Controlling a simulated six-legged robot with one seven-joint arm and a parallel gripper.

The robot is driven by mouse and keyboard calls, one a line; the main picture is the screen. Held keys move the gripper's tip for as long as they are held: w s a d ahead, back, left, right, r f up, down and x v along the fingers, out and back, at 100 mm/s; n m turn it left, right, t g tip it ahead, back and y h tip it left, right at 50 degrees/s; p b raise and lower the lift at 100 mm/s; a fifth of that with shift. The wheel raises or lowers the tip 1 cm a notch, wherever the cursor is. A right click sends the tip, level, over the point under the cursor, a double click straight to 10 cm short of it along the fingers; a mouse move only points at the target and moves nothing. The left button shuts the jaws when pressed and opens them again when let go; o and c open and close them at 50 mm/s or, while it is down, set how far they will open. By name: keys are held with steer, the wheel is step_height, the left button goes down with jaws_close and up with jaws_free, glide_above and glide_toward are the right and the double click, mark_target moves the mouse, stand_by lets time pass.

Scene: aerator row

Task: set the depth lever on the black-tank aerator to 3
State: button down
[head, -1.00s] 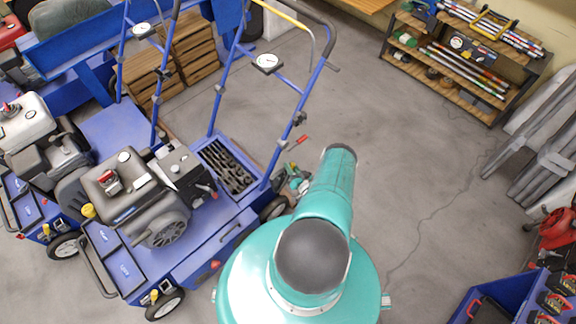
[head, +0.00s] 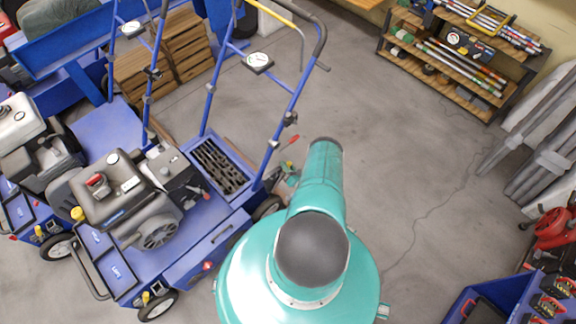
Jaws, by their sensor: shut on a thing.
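The black-tank aerator (head: 125,190) is the nearer blue machine, left of my arm in the head view. Its black engine and tank sit on a blue deck, and a tall blue handle rises behind. A thin lever with a red end (head: 293,139) shows at its rear right, close to my arm's far end. My gripper (head: 287,172) is small in view, low beside the aerator's rear wheel, and partly covered by my teal arm. It is shut at the lever; the exact contact and the depth scale are too small or hidden to read.
A second aerator with a white tank (head: 18,118) stands at the left. Wooden crates (head: 150,75) are behind. A shelf (head: 455,85) of rods and tools is at the back right. Blue equipment (head: 500,300) stands at the lower right.

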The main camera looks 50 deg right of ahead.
steer(key=c, duration=1.3)
jaws_free()
steer(key=v, duration=1.4)
steer(key=shift+w+a, duration=0.1)
